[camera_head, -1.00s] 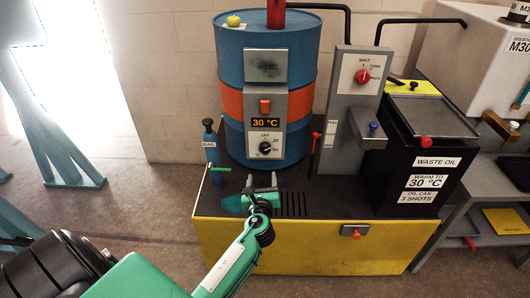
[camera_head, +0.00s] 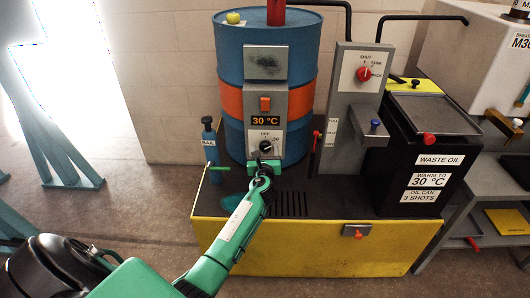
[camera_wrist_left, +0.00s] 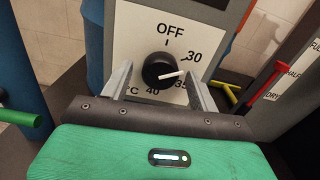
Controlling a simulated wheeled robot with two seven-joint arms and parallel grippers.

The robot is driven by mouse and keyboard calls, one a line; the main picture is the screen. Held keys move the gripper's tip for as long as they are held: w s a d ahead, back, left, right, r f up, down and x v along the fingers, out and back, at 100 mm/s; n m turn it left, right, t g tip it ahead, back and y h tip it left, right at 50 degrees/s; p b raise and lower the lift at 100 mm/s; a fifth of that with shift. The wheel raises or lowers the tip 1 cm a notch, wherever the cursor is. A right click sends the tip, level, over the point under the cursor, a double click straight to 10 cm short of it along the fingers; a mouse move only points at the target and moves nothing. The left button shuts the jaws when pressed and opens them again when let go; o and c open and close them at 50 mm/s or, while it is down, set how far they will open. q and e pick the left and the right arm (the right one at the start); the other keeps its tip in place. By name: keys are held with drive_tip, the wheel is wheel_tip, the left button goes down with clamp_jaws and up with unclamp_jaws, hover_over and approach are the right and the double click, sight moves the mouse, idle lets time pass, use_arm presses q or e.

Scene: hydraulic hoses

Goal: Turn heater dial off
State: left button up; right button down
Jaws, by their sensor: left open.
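The heater dial (camera_head: 266,146) is a round black knob on a white plate below the orange 30 °C display on the blue drum. In the left wrist view the dial (camera_wrist_left: 160,70) has a white pointer aimed right, between the 30 and 35 marks; OFF is printed at the top. My left gripper (camera_head: 264,158) is at the lower part of the dial plate, open. In the wrist view its two fingers (camera_wrist_left: 163,88) stand left and right of the dial with gaps. I cannot tell whether they touch the plate. My right gripper is not in view.
A blue bottle (camera_head: 209,143) with a green handle stands left of the drum. A grey panel (camera_head: 352,110) with a red knob stands to the right, then the black waste oil box (camera_head: 425,165).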

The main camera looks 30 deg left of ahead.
use_arm(q)
drive_tip(key=shift+w+a, duration=0.15)
drive_tip(key=shift+w, duration=0.1)
drive_tip(key=c, duration=1)
